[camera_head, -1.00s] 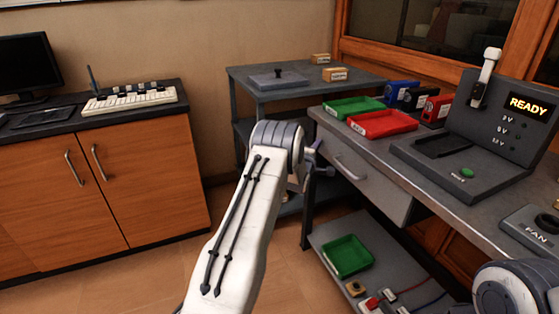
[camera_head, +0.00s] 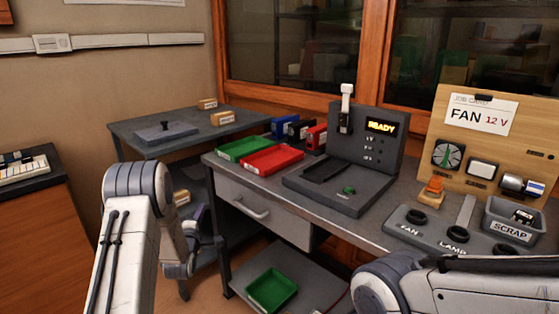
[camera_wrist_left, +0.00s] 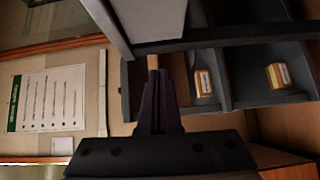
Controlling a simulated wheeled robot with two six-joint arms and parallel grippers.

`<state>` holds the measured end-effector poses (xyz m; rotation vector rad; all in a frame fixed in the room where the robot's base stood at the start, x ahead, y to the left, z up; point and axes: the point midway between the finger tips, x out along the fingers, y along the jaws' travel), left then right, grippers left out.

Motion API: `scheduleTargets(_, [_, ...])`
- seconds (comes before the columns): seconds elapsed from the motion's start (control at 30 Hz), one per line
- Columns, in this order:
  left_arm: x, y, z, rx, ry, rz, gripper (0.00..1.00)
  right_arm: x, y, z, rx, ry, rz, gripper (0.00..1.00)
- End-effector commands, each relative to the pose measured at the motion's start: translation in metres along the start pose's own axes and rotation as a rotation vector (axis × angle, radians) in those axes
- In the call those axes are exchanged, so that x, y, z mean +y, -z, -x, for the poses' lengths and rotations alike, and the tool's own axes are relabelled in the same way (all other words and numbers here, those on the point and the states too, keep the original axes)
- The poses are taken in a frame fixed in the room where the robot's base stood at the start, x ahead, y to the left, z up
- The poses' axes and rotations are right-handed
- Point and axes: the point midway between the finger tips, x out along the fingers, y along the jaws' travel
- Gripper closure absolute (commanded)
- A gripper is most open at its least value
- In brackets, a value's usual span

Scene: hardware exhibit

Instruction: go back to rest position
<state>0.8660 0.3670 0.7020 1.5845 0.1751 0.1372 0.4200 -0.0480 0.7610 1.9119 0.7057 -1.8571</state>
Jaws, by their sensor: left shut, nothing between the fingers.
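My left arm comes in at the lower left of the head view, with its elbow raised and its forearm pointing down and away. My left gripper (camera_head: 200,220) is partly hidden by the arm, in front of the grey side table (camera_head: 150,129). In the left wrist view its dark fingers (camera_wrist_left: 156,78) are together with nothing between them, close to the table's shelves. My right arm lies across the lower right of the head view, in front of the workbench (camera_head: 362,222); its gripper is out of view.
The bench carries a green tray (camera_head: 243,148), a red tray (camera_head: 270,160), a READY tester (camera_head: 365,140), a switch panel (camera_head: 440,235) and a scrap bin (camera_head: 510,229). Another green tray (camera_head: 271,290) sits on the lower shelf. Small boxes (camera_wrist_left: 203,84) stand on the side table's shelf.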

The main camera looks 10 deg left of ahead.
Motion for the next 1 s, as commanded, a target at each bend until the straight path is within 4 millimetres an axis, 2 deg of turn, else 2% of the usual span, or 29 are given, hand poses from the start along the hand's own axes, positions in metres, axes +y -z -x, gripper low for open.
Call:
scheduleTargets(0.17, [0.007,-0.029,0.015,-0.051,0.182,-0.237,1.00,0.000,0.000,0.000,0.000,0.000,0.000,0.00])
scheduleTargets(0.27, [0.007,-0.054,0.044,-0.138,0.355,-0.466,1.00,0.000,0.000,0.000,0.000,0.000,0.000,0.00])
scheduleTargets(0.37, [0.004,-0.076,0.088,-0.274,0.521,-0.703,1.00,0.000,0.000,0.000,0.000,0.000,0.000,0.00])
scheduleTargets(0.5, [-0.001,-0.100,0.165,-0.527,0.707,-0.998,1.00,0.000,0.000,0.000,0.000,0.000,0.000,0.00])
scheduleTargets(0.7, [-0.004,-0.116,0.277,-0.926,0.851,-1.299,1.00,0.000,0.000,0.000,0.000,0.000,0.000,0.00])
scheduleTargets(0.83, [-0.004,-0.118,0.345,-1.191,0.884,-1.437,1.00,0.000,0.000,0.000,0.000,0.000,0.000,0.00])
scheduleTargets(0.9, [0.005,-0.143,0.357,-1.266,0.837,-1.479,1.00,0.000,0.000,0.000,0.000,0.000,0.000,0.00])
scheduleTargets(1.0, [0.015,-0.169,0.381,-1.370,0.789,-1.527,1.00,0.000,0.000,0.000,0.000,0.000,0.000,0.00])
